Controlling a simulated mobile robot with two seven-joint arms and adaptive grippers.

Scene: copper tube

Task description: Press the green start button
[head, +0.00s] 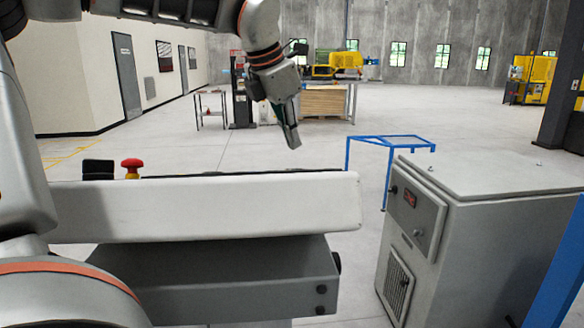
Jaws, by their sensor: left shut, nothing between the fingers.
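No green button can be made out in the head view. A grey control cabinet (480,235) stands at the right. Its left-facing front has a small red display (410,198), dark knobs and a vent grille. My left gripper (292,138) hangs in the upper middle, pointing down and slightly right. Its fingers are shut and hold nothing. It appears in the air left of the cabinet, apart from it. My right gripper is not in view.
A blue frame stand (390,140) stands behind the cabinet. A blue post (562,265) rises at the right edge. A yellow machine (530,80) is at the far right. Open grey floor lies between.

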